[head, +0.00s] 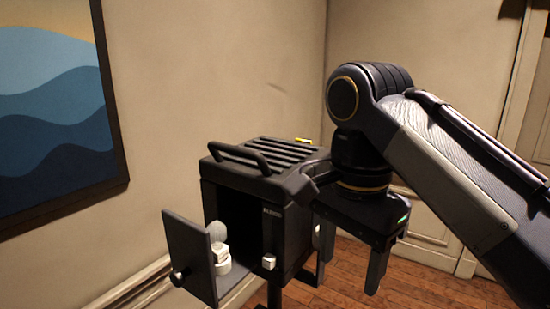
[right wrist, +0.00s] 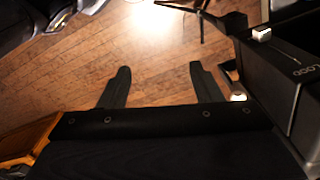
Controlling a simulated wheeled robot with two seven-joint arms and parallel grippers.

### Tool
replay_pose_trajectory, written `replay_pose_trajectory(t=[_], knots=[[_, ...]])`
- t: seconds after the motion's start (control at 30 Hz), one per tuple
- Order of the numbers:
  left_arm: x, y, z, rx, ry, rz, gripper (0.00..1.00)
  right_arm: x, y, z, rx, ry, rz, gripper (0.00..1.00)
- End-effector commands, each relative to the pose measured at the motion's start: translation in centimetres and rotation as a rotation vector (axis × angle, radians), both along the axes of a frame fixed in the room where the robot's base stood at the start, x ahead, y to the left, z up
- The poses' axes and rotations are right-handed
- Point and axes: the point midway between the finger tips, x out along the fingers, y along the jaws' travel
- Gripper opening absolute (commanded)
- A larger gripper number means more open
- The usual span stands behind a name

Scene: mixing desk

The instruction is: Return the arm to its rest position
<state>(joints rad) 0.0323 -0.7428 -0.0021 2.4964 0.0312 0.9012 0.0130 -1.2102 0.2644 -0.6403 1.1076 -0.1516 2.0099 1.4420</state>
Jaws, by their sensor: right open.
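My right arm reaches in from the right in the head view. My right gripper (head: 350,262) points down with its two fingers apart and nothing between them. It hangs just right of a black box-shaped device (head: 235,195). In the right wrist view the open fingers (right wrist: 161,82) show above bare wooden floor, and the device (right wrist: 290,80) stands close on the right. My left gripper is in neither view.
The device's front panel (head: 190,256) stands pulled out, with small white items (head: 218,240) behind it. A handle (head: 240,156) and slats top the device. A framed wave picture (head: 55,110) hangs on the left wall. Wooden floor (head: 435,290) is open at lower right.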

Motion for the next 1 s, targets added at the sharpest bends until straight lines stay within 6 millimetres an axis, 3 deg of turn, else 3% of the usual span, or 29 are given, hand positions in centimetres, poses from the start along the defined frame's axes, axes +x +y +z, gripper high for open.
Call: replay_pose_trajectory(t=[0.37, 0.57, 0.77, 1.0], knots=[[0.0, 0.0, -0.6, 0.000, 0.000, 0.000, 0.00, 1.0, -3.8, -4.1, 0.117, 0.016, 0.117, 0.59], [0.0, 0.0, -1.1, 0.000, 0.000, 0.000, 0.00, 0.8, -6.7, -7.8, 0.223, -0.012, 0.224, 0.59], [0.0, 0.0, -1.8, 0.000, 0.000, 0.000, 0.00, -1.2, -9.7, -13.1, 0.342, -0.126, 0.371, 0.59], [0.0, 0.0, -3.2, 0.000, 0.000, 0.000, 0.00, -7.0, -11.4, -22.3, 0.324, -0.441, 0.603, 0.59]])
